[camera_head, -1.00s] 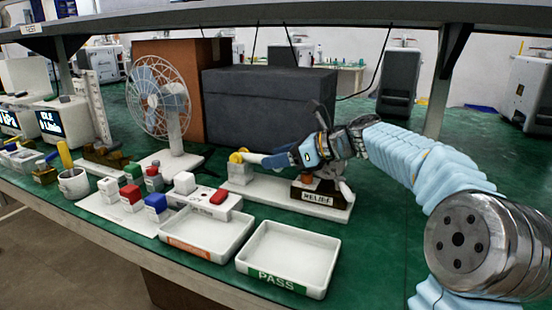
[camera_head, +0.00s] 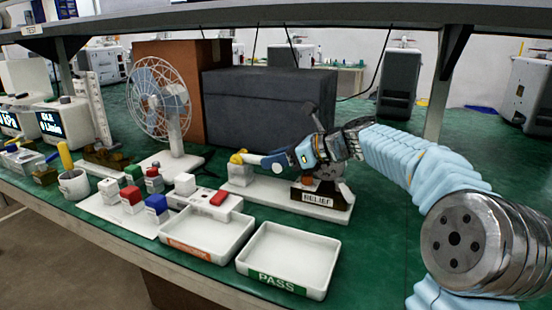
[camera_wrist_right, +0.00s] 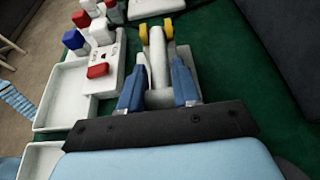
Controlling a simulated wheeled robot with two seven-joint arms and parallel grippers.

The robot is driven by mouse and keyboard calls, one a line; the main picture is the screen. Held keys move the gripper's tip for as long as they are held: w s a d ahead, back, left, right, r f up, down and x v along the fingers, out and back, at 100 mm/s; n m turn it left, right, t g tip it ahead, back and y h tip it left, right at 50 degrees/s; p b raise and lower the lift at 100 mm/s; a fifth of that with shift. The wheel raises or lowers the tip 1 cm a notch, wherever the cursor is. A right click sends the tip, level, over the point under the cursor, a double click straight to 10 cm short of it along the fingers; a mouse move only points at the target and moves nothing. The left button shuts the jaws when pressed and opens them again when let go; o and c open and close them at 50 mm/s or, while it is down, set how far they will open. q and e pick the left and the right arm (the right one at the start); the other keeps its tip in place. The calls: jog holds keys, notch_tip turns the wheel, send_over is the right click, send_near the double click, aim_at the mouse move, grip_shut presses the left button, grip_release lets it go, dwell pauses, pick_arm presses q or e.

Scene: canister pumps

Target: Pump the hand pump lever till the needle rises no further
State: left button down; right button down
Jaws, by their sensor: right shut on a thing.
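The hand pump stands on a white base plate (camera_head: 277,204) in the middle of the bench, with a sign reading RELIEF (camera_head: 318,199) at its right end. My right gripper (camera_head: 272,163) is shut on the pale lever (camera_head: 252,159), which lies about level toward the yellow parts (camera_head: 238,157) at the left end of the base. In the right wrist view the lever (camera_wrist_right: 158,58) runs between the two blue fingers of the right gripper (camera_wrist_right: 158,95). The gripper and wrist hide much of the pump body. No gauge needle can be made out. My left gripper is not in view.
A PASS tray (camera_head: 325,270) and an orange-labelled tray (camera_head: 240,243) lie in front of the pump. A white box with a red button (camera_head: 219,198) is to the left. A fan (camera_head: 160,95) and a dark case (camera_head: 270,97) stand behind.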

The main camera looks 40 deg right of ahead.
jog(key=shift+w+a+r+g+h+p, duration=0.15)
jog(key=shift+r+g+p, duration=0.3)
jog(key=shift+p, duration=0.6)
jog(key=shift+d+r+g+h+p, duration=0.15)
jog(key=shift+r+g+p, duration=0.1)
jog(key=shift+r+p, duration=0.6)
jog(key=shift+w+a+f+g+p, duration=0.1)
jog(key=shift+a+g+p, duration=0.05)
jog(key=shift+g+p, duration=0.2)
jog(key=shift+w+a+r+g+h, duration=0.15)
jog(key=shift+w+r+g+h, duration=0.25)
jog(key=shift+g, duration=0.3)
jog(key=shift+w+a+r+g+h, duration=0.25)
jog(key=shift+r+g+h, duration=0.15)
jog(key=shift+r+g, duration=0.2)
jog(key=shift+w+a+r+g+h, duration=0.1)
jog(key=shift+w+r+g+h, duration=0.3)
jog(key=shift+g, duration=0.35)
jog(key=shift+s+r, duration=0.1)
jog(key=c, duration=0.9)
grip_release()
